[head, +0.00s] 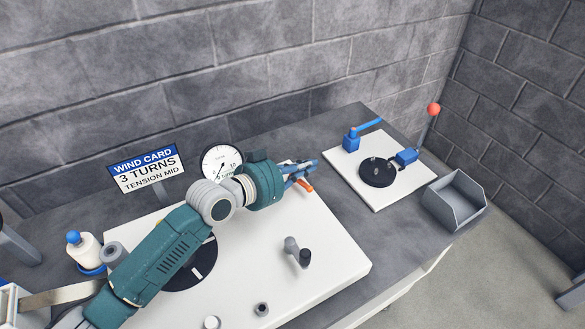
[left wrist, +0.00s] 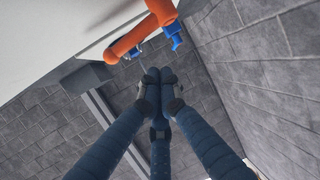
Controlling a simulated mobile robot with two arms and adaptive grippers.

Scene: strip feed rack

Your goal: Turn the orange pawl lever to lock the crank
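The orange pawl lever (head: 304,185) shows small at the back right of the white plate (head: 335,262), partly hidden by my left gripper (head: 300,172). In the left wrist view the lever (left wrist: 132,40) is a bent orange bar. My left gripper (left wrist: 158,78) has its blue fingers drawn together, just beyond the lever's lower side; I see nothing between the tips. Whether they touch the lever I cannot tell. A grey crank arm with a dark handle (head: 304,257) stands on the plate. A black disc (head: 190,275) lies partly under my left arm. My right gripper is not in view.
A dial gauge (head: 221,162) and a wind card sign (head: 146,170) stand behind. To the right are a second white plate (head: 400,198) with blue parts and a dark disc, a red-ball lever (head: 433,109) and a grey bin (head: 455,200). A white bottle (head: 84,250) stands left.

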